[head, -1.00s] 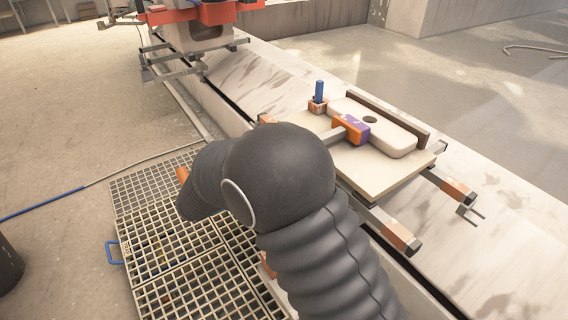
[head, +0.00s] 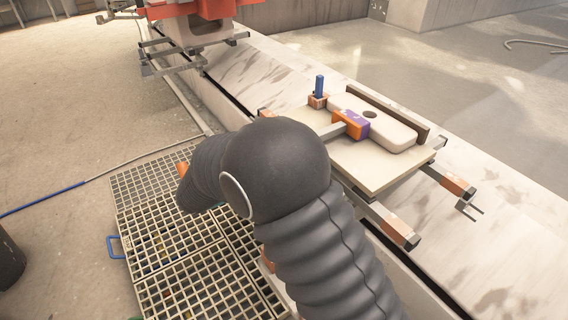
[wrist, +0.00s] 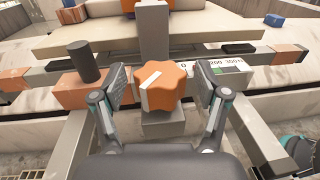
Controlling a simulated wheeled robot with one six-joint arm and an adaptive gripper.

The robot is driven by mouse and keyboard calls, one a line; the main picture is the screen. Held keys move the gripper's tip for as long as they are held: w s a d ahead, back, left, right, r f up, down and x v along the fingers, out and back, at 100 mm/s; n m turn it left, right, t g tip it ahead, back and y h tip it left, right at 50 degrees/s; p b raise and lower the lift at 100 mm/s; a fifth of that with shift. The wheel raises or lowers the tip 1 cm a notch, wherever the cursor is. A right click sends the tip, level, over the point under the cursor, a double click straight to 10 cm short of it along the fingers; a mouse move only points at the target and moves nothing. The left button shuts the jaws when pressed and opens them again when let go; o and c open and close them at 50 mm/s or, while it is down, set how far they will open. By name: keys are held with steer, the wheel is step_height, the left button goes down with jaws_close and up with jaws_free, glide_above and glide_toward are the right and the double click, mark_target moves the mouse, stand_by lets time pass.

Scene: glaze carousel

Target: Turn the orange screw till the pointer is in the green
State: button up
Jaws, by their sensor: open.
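In the wrist view the orange screw (wrist: 168,88) is a lobed knob with a white stripe on its face. It stands on a grey block. My gripper (wrist: 167,90) is open, with one finger on each side of the screw; I cannot tell whether they touch it. A white scale (wrist: 228,66) with numbers and some green lies just right of the screw, partly covered by the right finger. I cannot make out the pointer. In the head view my dark arm hides the gripper and the screw.
Orange-tipped bars (head: 400,232) stick out in front. A dark cylinder (wrist: 84,60) stands left of the left finger. Floor grating (head: 180,240) lies at the left.

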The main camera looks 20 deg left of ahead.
steer(key=v, duration=1.2)
steer(key=shift+s, duration=0.2)
